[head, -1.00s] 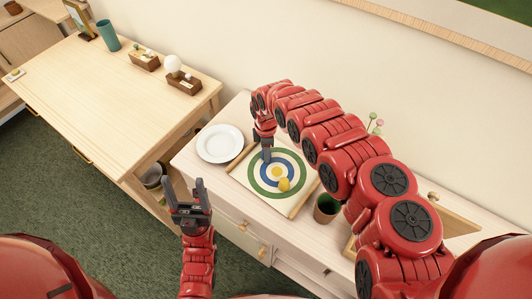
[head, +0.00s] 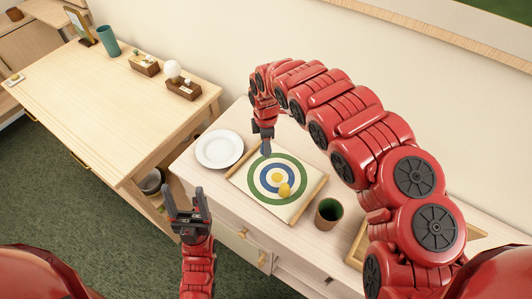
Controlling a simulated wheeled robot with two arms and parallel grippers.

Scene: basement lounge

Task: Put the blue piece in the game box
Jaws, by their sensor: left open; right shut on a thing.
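My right gripper (head: 265,141) is shut on a small blue-grey piece (head: 266,149), seen just over the back left edge of the target-patterned board (head: 297,207). The gripper partly hides the piece, and it seems raised off the board. A yellow piece (head: 285,191) stands on the board's rings. A wooden box or tray (head: 355,251), which may be the game box, lies at the right of the cabinet top, mostly hidden behind my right arm. My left gripper (head: 186,200) is open and empty in front of the cabinet.
A white plate (head: 219,150) lies left of the board. A wooden desk (head: 110,105) at the left carries a teal cup (head: 108,40) and small wooden holders (head: 183,89).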

